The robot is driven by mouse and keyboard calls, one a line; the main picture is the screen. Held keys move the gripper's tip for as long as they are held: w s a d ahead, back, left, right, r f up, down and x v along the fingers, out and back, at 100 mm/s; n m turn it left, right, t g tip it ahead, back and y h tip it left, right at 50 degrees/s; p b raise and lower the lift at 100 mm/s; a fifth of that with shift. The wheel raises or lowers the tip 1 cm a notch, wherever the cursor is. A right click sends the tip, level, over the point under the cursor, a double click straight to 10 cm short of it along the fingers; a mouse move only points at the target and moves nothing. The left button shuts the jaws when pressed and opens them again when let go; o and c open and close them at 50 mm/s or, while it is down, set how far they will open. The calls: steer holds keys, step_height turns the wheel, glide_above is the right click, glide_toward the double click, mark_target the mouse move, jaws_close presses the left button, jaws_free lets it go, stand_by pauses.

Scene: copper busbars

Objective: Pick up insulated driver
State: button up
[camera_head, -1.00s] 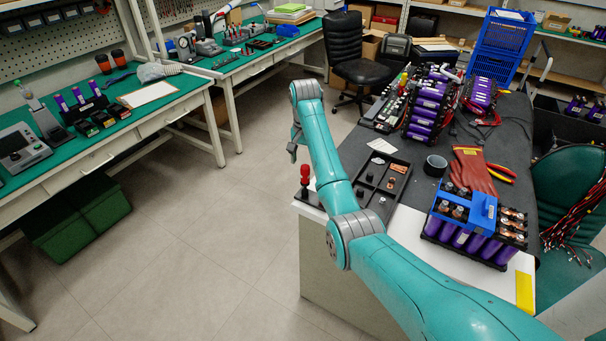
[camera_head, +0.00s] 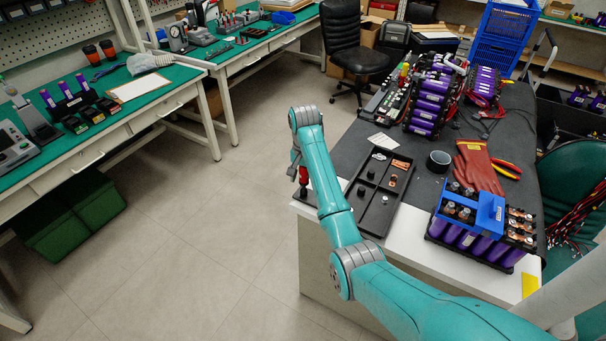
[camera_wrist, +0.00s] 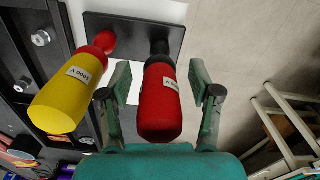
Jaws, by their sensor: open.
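In the wrist view, two insulated drivers labelled "1000 V" stand in a black holder plate (camera_wrist: 132,24). One has a red handle (camera_wrist: 160,108) with a black collar; the other has a yellow handle (camera_wrist: 68,95) with a red collar, to its left. My gripper (camera_wrist: 160,82) is open, with one finger on each side of the red handle and visible gaps between. In the head view, a red handle (camera_head: 303,174) shows beside my gripper (camera_head: 295,171) at the workbench's near-left corner. The yellow driver is not visible there, and my arm covers part of the holder.
A black compartment tray (camera_head: 377,203) with small parts lies just right of the holder. A battery pack with a blue carrier (camera_head: 470,210), red gloves (camera_head: 475,165) and a tape roll (camera_head: 438,160) are further right. Open floor (camera_head: 210,240) lies left of the workbench.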

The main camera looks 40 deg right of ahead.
jaws_close()
steer(key=shift+r, duration=0.15)
